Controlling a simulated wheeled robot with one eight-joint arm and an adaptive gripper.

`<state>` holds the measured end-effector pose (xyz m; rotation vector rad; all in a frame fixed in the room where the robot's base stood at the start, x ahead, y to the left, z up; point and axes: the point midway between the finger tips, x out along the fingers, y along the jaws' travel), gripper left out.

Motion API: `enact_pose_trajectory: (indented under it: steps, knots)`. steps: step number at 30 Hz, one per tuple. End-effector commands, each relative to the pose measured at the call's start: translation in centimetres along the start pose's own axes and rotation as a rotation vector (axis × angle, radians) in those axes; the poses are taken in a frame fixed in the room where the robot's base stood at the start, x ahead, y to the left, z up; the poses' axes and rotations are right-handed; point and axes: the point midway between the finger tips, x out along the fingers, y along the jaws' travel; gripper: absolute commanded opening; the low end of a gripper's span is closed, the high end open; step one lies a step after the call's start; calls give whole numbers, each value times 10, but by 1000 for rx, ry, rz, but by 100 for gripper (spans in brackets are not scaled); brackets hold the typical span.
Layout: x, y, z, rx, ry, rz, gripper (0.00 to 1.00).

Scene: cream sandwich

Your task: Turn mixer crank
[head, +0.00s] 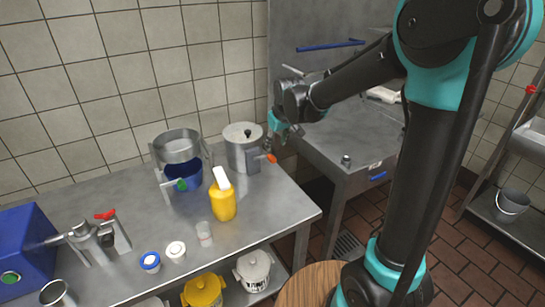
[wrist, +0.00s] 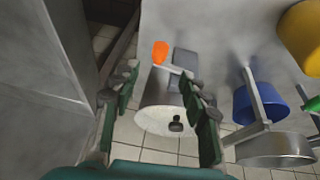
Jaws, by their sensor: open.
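The mixer (head: 243,148) is a grey metal cylinder with a pale round lid and a black knob, standing at the back right of the steel table. Its crank (head: 271,158) has an orange grip at its right side. In the wrist view the mixer (wrist: 165,118) shows below and between the fingers, with the orange crank grip (wrist: 160,52) just beyond the fingertips. My gripper (head: 284,136) is just right of the mixer, near the crank. In the wrist view my gripper (wrist: 158,77) is open, its fingers apart on either side of the crank's arm. Contact cannot be told.
A yellow bottle (head: 222,200) and a metal frame with a blue pot (head: 184,178) stand left of the mixer. A red-handled device (head: 92,240) and a blue box (head: 25,250) are further left. A second steel table (head: 340,150) stands at right.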

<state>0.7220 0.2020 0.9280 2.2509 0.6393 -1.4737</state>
Motion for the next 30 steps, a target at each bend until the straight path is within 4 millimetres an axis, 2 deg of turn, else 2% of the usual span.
enact_pose_trajectory:
  steps: [9,15,21,30]
  knots:
    - [55,0,0,0,0,0,44]
    - [80,0,0,0,0,0,44]
    - [92,0,0,0,0,0,44]
    - [94,0,0,0,0,0,44]
